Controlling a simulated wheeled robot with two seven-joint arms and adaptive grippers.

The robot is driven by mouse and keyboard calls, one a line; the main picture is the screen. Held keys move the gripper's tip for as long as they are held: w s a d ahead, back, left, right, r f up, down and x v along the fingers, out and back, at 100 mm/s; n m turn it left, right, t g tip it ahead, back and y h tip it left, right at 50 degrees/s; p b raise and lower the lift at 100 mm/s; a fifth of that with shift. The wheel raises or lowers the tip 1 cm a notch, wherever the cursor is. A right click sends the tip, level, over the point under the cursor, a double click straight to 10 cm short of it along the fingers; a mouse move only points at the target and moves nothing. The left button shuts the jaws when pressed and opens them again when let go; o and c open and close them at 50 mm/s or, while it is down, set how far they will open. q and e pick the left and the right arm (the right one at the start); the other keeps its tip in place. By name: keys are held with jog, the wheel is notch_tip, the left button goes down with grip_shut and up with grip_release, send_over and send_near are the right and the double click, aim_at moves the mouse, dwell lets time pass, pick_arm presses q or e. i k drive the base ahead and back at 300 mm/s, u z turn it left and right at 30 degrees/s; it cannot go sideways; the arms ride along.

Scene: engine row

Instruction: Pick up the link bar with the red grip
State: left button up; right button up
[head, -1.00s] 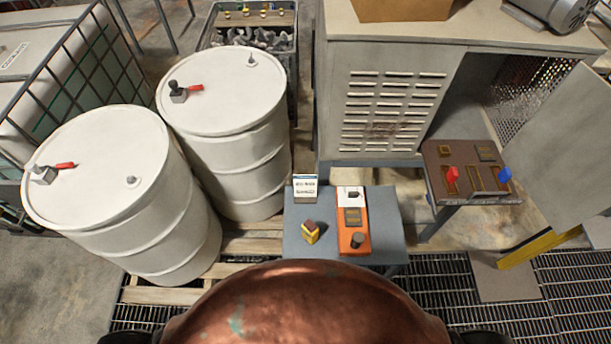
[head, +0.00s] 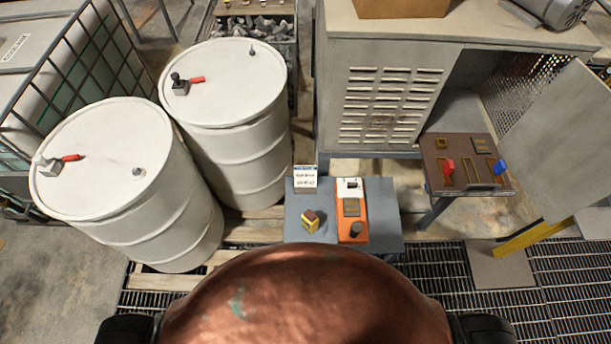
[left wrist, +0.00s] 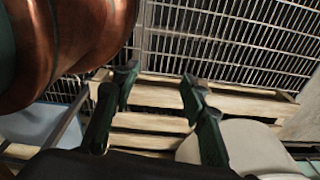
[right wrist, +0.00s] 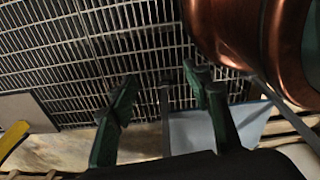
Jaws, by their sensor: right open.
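A red grip (head: 449,168) stands on a brown panel (head: 432,150) at the right, in front of the open cabinet. A blue grip (head: 499,167) stands to its right on the same panel. Brass-coloured strips lie by them; I cannot make out the link bar's full shape. Neither gripper shows in the head view. My left gripper (left wrist: 158,82) is open and empty above a wooden pallet in the left wrist view. My right gripper (right wrist: 164,88) is open and empty above floor grating in the right wrist view. Both are away from the red grip.
A low grey table (head: 385,237) holds an orange device (head: 352,228), a yellow block (head: 311,221) and a white label card (head: 305,178). Two white drums (head: 100,150) stand left. An open cabinet door (head: 560,140) is right of the panel.

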aim_at(448, 167)
jog(key=z, duration=1.4)
